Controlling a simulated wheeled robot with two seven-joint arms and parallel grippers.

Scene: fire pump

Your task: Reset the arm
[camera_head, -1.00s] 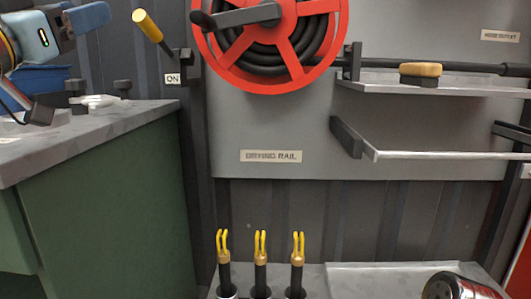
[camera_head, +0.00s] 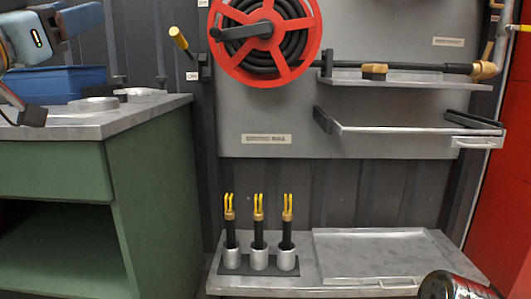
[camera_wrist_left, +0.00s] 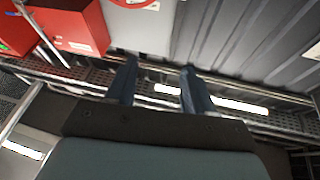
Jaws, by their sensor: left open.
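My left gripper (camera_head: 82,17) is at the top left of the head view, raised above the green bench, with its light blue body partly cut off by the edge. In the left wrist view my left gripper (camera_wrist_left: 159,68) shows two dark blue fingers spread apart with nothing between them. Beyond them are a ribbed wall and a bright light strip. My right gripper is not in view.
A green bench (camera_head: 160,180) with a grey top carries a blue bin (camera_head: 60,84) and grey round parts. Three yellow-tipped tools stand in cups on a low shelf (camera_head: 330,268).

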